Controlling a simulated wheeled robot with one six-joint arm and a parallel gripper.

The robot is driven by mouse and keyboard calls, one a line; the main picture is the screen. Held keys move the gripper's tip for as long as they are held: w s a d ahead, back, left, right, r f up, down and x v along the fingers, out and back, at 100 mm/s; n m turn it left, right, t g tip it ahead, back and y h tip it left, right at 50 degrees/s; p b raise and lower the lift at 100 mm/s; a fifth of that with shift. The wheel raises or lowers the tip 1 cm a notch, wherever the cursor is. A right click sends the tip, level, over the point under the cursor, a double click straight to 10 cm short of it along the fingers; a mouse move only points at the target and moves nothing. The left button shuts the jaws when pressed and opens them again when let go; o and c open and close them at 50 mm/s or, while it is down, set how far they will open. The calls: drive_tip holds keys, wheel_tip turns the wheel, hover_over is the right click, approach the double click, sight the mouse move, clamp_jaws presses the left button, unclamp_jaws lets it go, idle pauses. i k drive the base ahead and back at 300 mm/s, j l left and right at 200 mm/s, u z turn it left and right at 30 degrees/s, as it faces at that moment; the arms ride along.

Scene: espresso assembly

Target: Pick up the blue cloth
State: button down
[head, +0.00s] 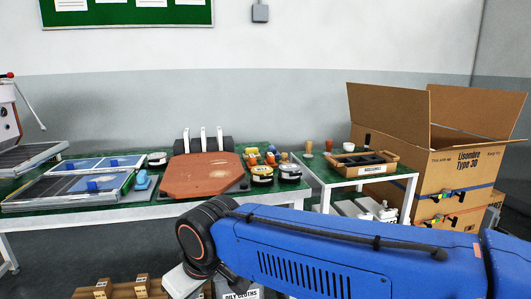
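No blue cloth can be told for certain. A small light-blue object (142,181) lies on the green table, left of the brown board; it is too small to tell whether it is cloth. Blue flat panels (60,186) in grey frames lie further left, with small darker blue pieces on them. My blue arm crosses the lower right in front of the tables. My gripper is not visible; only a grey-white part of my arm shows at the bottom edge.
A wooden tray (362,163) stands on the smaller table. An open cardboard box (459,175) is at far right. A bin labelled oily cloths (241,294) stands low in front, partly hidden.

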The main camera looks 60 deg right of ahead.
sight(272, 148)
drive_tip(key=z, duration=1.45)
